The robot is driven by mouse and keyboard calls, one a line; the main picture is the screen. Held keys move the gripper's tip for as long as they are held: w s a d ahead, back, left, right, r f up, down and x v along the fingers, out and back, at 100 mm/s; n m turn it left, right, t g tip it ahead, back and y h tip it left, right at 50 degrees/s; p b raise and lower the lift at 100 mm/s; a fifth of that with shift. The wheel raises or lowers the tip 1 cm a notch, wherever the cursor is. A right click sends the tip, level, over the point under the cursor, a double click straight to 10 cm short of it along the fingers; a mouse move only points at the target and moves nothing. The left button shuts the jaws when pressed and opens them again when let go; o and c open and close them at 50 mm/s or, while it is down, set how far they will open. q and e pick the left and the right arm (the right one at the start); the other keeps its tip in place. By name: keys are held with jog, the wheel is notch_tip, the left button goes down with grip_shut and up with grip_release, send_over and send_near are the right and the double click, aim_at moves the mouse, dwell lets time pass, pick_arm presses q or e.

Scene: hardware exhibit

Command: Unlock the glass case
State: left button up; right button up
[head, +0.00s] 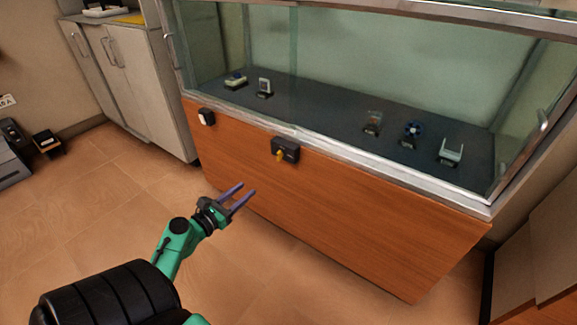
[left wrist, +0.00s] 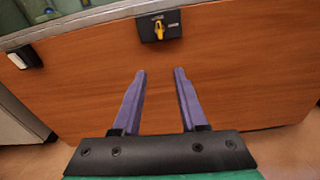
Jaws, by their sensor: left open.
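The glass case (head: 360,60) stands on a wooden base (head: 340,205) with a metal rim. A black lock box (head: 286,148) with a yellow key or knob (head: 280,155) is on the base's front panel, below the rim. In the left wrist view the lock box (left wrist: 170,26) and yellow part (left wrist: 159,29) are at the top, beyond my fingertips. My left gripper (head: 246,188) is open and empty, with purple fingers, in front of the panel and below the lock. It also shows in the left wrist view (left wrist: 163,72). My right gripper is not in view.
A small white and black device (head: 206,117) is on the panel left of the lock. Several small exhibits (head: 412,132) stand inside the case. Grey cabinets (head: 125,75) stand at the left. The tiled floor (head: 90,200) in front is clear.

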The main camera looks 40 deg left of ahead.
aim_at(277, 155)
pick_arm(q)
jog(key=shift+n+t, duration=0.4)
jog(key=w+r, duration=0.1)
jog(key=w, duration=0.3)
jog(key=w+r, duration=0.1)
jog(key=w, duration=0.4)
jog(key=w+r, duration=0.1)
jog(key=w, duration=0.4)
jog(key=shift+w, duration=0.45)
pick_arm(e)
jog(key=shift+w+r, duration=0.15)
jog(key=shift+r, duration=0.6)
pick_arm(q)
jog(key=shift+c, duration=0.3)
grip_shut()
